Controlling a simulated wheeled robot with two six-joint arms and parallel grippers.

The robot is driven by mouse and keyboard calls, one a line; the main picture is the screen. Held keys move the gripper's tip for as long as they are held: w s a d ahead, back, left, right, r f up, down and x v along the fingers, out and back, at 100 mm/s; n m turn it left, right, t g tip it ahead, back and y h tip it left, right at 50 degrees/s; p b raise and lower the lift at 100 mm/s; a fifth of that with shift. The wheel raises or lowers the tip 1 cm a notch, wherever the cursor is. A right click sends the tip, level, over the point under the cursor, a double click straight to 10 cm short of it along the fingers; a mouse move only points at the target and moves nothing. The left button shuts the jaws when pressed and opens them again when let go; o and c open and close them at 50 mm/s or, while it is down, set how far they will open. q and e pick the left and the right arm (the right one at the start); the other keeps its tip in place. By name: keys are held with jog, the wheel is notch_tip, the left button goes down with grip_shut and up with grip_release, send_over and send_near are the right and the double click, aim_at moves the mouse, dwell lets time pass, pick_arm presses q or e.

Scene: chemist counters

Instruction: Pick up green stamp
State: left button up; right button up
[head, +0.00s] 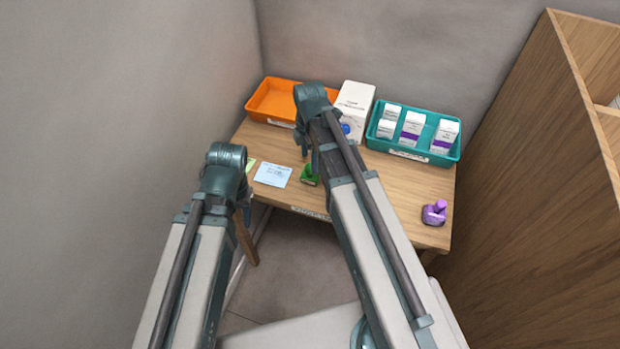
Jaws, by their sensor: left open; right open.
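The green stamp (310,178) stands on the wooden table (400,185) near its front edge, just right of a pale blue card. My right gripper (306,152) points down above and close to the stamp. It is open, and no object shows in it; its arm hides part of the table to the right. I cannot tell whether its fingers touch the stamp. My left gripper (245,212) hangs open and empty at the table's left front edge, left of the card.
The pale blue card (272,174) lies left of the stamp. A purple stamp (434,213) stands at the right front. At the back are an orange tray (262,98), a white box (355,102) and a teal tray (411,152) holding several boxes. A wooden partition (545,170) rises at right.

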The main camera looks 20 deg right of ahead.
aim_at(310, 174)
notch_tip(310, 174, down, 4)
jog(key=b, duration=0.3)
jog(key=shift+s, duration=0.15)
jog(key=shift+r, duration=0.1)
jog(key=shift+c, duration=0.4)
grip_shut()
